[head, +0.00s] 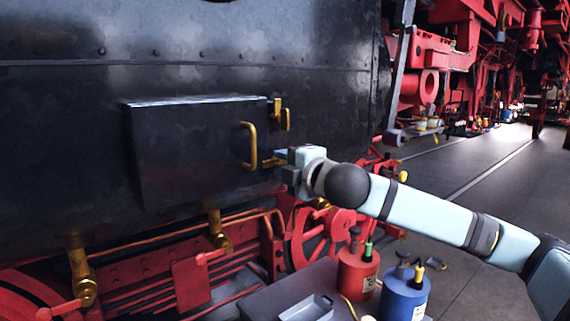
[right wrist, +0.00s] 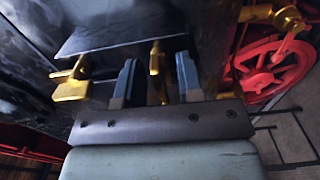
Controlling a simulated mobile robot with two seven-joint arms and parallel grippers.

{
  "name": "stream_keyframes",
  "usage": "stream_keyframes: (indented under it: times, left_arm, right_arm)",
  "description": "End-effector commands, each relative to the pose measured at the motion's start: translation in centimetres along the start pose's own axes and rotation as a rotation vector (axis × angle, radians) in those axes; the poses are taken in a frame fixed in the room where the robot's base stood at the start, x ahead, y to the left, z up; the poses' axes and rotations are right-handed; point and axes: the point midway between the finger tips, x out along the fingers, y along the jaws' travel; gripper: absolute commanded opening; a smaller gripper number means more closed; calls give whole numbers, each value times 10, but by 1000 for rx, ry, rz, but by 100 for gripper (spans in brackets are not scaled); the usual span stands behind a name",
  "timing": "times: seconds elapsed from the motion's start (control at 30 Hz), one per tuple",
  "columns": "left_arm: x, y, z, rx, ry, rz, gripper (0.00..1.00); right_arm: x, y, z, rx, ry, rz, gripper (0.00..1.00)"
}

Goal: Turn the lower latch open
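A dark box door (head: 195,150) on the black locomotive side carries a brass handle (head: 249,146). The upper latch (head: 281,115), brass, sits right of the door's top corner. The lower latch (right wrist: 157,72), brass, stands between the two fingers of my right gripper (right wrist: 156,82), with a gap visible on each side. In the head view my right gripper (head: 281,168) is at the door's right edge and hides much of that latch. My left gripper is out of view.
A red can (head: 358,272) and a blue can (head: 403,297) stand on a surface with a grey tray (head: 307,308) below my right arm. Red wheels (head: 322,237) and brass pipework lie under the door. Open floor (head: 490,165) is at the right.

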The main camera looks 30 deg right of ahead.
Motion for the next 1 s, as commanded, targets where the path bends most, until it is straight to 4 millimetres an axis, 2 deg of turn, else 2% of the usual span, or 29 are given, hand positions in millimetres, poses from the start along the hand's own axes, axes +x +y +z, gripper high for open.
stream_keyframes:
  times: [0.13,0.17,0.3,0.67,1.0]
  left_arm:
    - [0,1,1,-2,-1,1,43]
    - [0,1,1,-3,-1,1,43]
    - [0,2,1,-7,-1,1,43]
    - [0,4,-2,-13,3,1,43]
    - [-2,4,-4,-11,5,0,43]
  right_arm:
    - [0,0,0,0,0,0,34]
    - [0,0,0,0,0,0,29]
    - [0,0,0,0,0,0,0]
    - [0,0,0,44,1,-1,0]
    - [0,-1,-1,274,1,-3,0]
